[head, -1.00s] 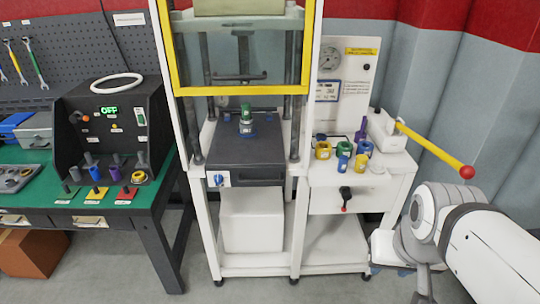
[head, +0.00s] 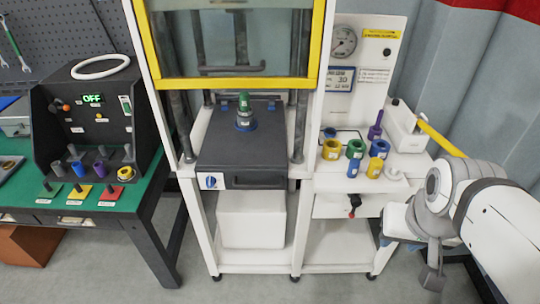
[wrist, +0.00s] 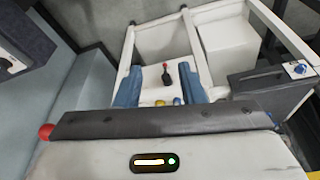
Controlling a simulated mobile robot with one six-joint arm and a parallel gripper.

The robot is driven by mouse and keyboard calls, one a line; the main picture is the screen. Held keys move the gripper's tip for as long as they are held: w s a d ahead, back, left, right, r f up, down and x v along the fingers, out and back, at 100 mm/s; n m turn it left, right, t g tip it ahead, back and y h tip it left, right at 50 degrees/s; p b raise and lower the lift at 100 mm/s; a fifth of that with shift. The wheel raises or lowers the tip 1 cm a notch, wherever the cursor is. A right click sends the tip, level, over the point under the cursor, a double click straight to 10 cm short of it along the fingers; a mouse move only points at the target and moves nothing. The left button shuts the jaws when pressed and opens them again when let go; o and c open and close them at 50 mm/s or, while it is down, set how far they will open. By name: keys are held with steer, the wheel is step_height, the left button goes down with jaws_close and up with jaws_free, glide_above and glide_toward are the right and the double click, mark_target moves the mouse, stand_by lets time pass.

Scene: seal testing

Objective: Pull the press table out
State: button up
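The press table (head: 225,148) is a dark grey slab inside the white press frame, with a dark handle along its front and a blue knob at its front left corner. A green and blue seal part (head: 244,118) stands on it. In the wrist view, the table (wrist: 265,97) shows at the right, seen from a turned angle. My gripper (wrist: 160,82) is open and empty, its two blue fingers apart. It is to the right of the press, in front of the side cabinet, clear of the table handle. In the head view its fingertips are mostly hidden.
The side cabinet (head: 333,206) has a drawer with a red-tipped lever; coloured rings and cylinders stand on top. A yellow pump lever (head: 437,136) sticks out at the right. The raised yellow-framed guard (head: 235,85) is above the table. A green workbench (head: 138,192) stands at the left.

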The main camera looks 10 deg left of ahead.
steer(key=w+a+f+n+t+b, duration=0.2)
steer(key=w+f+n+b, duration=0.15)
steer(key=w, duration=0.35)
steer(key=w+a+f+n+t+y+b, duration=0.1)
steer(key=w+a+f+n+t+b, duration=0.2)
steer(key=w, duration=0.4)
steer(key=w+a+f+n+t+b, duration=0.1)
steer(key=w+f+n+t+b, duration=0.1)
steer(key=w+f+n+b, duration=0.4)
steer(key=n+g+y+b, duration=0.2)
steer(key=n+y+b, duration=0.8)
steer(key=n+y, duration=0.45)
glide_toward(256, 186)
steer(key=w+a+n+h, duration=0.1)
steer(key=w+a+h, duration=0.1)
steer(key=a, duration=0.1)
steer(key=shift+y, duration=0.25)
steer(key=x, duration=0.6)
steer(key=shift+w+a, duration=0.15)
steer(key=shift+a, duration=0.2)
steer(key=shift+c, duration=0.5)
jaws_close()
